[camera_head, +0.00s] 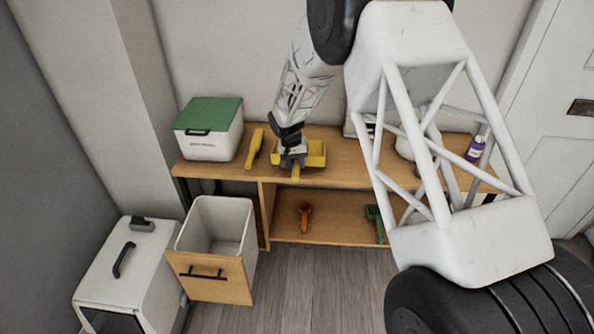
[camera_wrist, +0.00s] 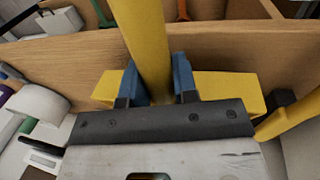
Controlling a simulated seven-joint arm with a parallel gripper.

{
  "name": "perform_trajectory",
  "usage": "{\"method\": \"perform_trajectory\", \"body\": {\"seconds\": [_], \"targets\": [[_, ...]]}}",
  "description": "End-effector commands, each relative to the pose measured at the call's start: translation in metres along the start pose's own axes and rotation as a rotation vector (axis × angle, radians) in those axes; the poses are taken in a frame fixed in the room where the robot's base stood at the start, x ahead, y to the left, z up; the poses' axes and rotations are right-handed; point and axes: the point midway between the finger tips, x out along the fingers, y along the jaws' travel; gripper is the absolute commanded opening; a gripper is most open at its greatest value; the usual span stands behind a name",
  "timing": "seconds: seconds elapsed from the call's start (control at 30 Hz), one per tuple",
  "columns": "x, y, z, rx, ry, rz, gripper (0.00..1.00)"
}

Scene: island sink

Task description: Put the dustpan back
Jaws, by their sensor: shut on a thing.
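The yellow dustpan (camera_head: 316,151) is over the wooden bench top (camera_head: 350,168), left of its middle; I cannot tell whether it touches the wood. My gripper (camera_head: 293,161) is shut on its handle. In the wrist view the blue fingertips (camera_wrist: 159,82) pinch the handle, which runs between them, and the dustpan's wide part (camera_wrist: 222,86) shows behind the fingers. The gripper hides part of the pan in both views. A yellow brush-like tool (camera_head: 254,148) lies just left of the dustpan, apart from it.
A white box with green lid (camera_head: 208,128) stands at the bench's left end. A purple bottle (camera_head: 475,148) stands at the right. The lower shelf holds an orange tool (camera_head: 305,216) and a green tool (camera_head: 375,222). An open white bin (camera_head: 215,235) stands in front at left.

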Motion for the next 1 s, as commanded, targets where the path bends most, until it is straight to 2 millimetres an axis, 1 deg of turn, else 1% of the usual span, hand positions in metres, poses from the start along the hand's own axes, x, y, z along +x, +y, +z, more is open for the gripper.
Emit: {"method": "perform_trajectory", "body": {"seconds": [0.4,0.47,0.73,0.83,1.0], "targets": [[0.002,-0.001,-0.001,0.000,-0.001,0.000,0.06],[0.005,-0.001,-0.001,0.000,-0.001,0.001,0.06],[0.030,-0.006,-0.001,0.001,-0.001,0.000,0.06],[0.034,-0.007,-0.001,0.001,-0.001,0.000,0.06],[0.035,-0.007,-0.001,0.001,-0.001,0.000,0.06]]}}
